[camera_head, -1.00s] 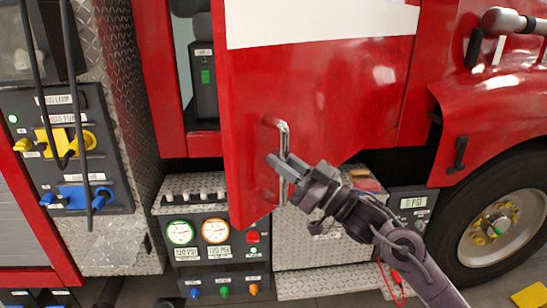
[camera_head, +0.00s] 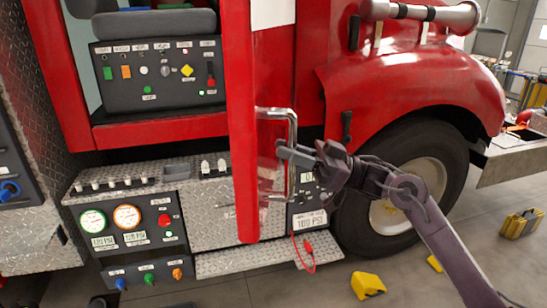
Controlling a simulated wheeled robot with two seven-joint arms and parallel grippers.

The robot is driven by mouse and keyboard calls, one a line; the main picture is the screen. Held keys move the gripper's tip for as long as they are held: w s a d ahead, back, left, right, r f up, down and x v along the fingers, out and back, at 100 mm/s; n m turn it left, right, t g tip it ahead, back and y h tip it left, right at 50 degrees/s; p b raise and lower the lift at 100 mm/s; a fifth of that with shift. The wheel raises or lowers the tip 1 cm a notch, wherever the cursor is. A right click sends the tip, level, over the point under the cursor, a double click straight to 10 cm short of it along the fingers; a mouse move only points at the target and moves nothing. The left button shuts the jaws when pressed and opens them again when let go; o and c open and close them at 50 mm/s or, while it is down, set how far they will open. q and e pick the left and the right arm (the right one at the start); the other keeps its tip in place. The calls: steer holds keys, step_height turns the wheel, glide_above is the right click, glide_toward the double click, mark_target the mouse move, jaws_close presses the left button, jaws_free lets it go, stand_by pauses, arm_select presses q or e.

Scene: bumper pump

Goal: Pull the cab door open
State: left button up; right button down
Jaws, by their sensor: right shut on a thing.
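The red cab door (camera_head: 243,130) stands swung well out from the truck, seen nearly edge-on in the head view. Its silver handle (camera_head: 292,130) is an upright bar near the door's lower outer edge. My right gripper (camera_head: 287,152) is shut on the door handle, its arm coming in from the lower right. Through the doorway, a seat and a dark switch panel (camera_head: 160,75) show.
A pump panel with gauges (camera_head: 126,216) and a tread-plate step (camera_head: 265,258) lie below the doorway. The front wheel (camera_head: 400,190) is behind my right arm. Yellow wheel chocks (camera_head: 368,285) and a yellow case (camera_head: 520,223) are on the floor at right.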

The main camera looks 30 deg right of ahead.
arm_select(q)
steer(key=shift+s+d+f, duration=0.25)
steer(key=shift+s, duration=0.3)
arm_select(e)
steer(key=shift+s+d+g, duration=0.3)
steer(key=shift+s+d, duration=0.5)
steer(key=shift+d, duration=0.3)
arm_select(q)
steer(key=shift+s, duration=0.15)
arm_select(e)
steer(key=c, duration=1.3)
jaws_free()
steer(key=shift+w+a, duration=0.1)
steer(key=shift+a, duration=0.05)
arm_select(q)
step_height(320, 180, down, 4)
steer(key=b, duration=0.4)
steer(key=shift+r, duration=0.1)
arm_select(e)
steer(key=v, duration=0.7)
steer(key=shift+d+f, duration=0.15)
steer(key=shift+d, duration=0.2)
arm_select(q)
steer(key=shift+d, duration=0.1)
